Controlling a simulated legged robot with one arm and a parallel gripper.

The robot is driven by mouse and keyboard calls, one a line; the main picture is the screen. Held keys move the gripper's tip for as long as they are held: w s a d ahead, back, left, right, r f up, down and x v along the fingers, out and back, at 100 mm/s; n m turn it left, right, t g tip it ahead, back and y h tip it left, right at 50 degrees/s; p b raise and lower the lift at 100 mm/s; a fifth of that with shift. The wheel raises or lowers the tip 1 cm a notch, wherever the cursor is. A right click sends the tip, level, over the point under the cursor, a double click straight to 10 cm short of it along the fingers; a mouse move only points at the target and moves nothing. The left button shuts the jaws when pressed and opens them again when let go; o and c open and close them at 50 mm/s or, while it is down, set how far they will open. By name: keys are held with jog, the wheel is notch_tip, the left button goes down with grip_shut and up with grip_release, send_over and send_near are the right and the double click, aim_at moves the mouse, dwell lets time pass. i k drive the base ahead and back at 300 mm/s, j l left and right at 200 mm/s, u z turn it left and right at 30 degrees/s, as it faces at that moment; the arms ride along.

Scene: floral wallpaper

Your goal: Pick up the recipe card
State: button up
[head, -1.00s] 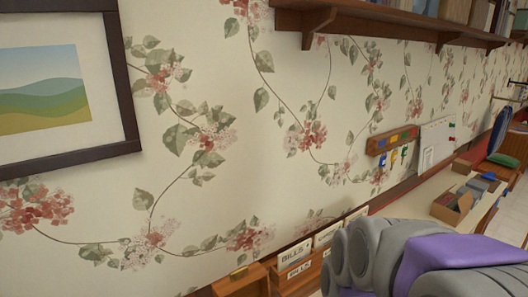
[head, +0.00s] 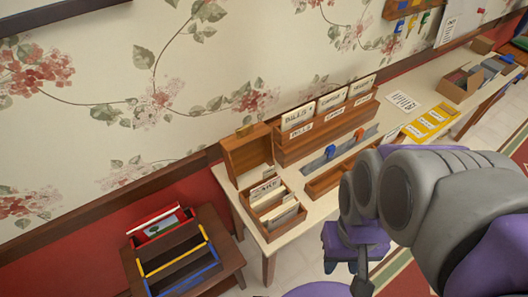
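An open wooden box (head: 272,217) stands at the near left end of the long table, its lid raised against the wall side. Upright cards fill it, and a card with a tab reading "CAKE" (head: 265,189) stands at its back left. No single card is clearly marked as the recipe card. My grey and purple arm fills the right of the head view. My gripper (head: 358,258) seems to be the small part hanging below it, right of the box and apart from it. Its fingers are not clear enough to tell open from shut.
Behind the box is a wooden sorter (head: 322,134) with labelled dividers. A grey strip (head: 338,150) with blue and orange pieces and a wooden tray (head: 325,182) lie before it. Yellow cards (head: 430,122) lie farther right. A low side table (head: 224,258) holds a coloured rack (head: 172,250).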

aim_at(389, 136)
jog(key=k+l, duration=0.15)
jog(key=l, duration=0.25)
jog(key=k+l, duration=0.15)
jog(key=l, duration=0.2)
jog(key=k+l, duration=0.15)
jog(key=l, duration=0.25)
jog(key=k+l+u, duration=0.1)
jog(key=l, duration=0.3)
jog(key=k+l, duration=0.15)
jog(key=l, duration=0.2)
jog(key=k+l, duration=0.2)
jog(key=l, duration=0.15)
